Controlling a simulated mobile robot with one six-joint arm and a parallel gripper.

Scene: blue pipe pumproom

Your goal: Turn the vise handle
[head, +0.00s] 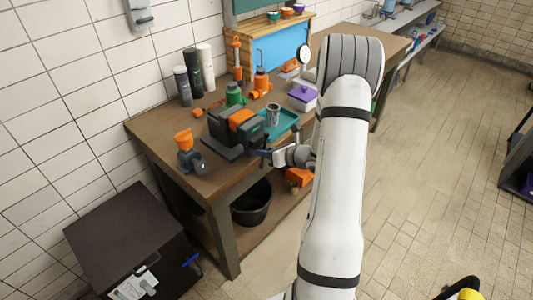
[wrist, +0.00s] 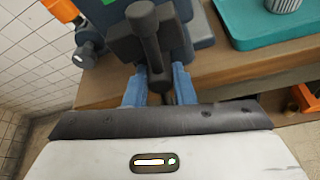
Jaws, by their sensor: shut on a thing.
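The vise (head: 232,135) is a dark block with an orange part on the near edge of the brown workbench (head: 160,128). In the wrist view the vise body (wrist: 105,15) fills the top, and the dark vise handle (wrist: 151,42), a bar with a rounded end, points down toward me. My gripper (wrist: 159,88) has its two blue fingers on either side of the handle's lower part and is shut on it. In the head view my gripper (head: 267,157) is small at the vise's front right, and the handle is hard to make out there.
A teal tray (head: 281,126) with a grey cup (head: 272,115) sits right of the vise. An orange-topped fitting (head: 186,146) stands to its left. Dark and white cylinders (head: 193,75) stand behind. A black bucket (head: 251,203) is below.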

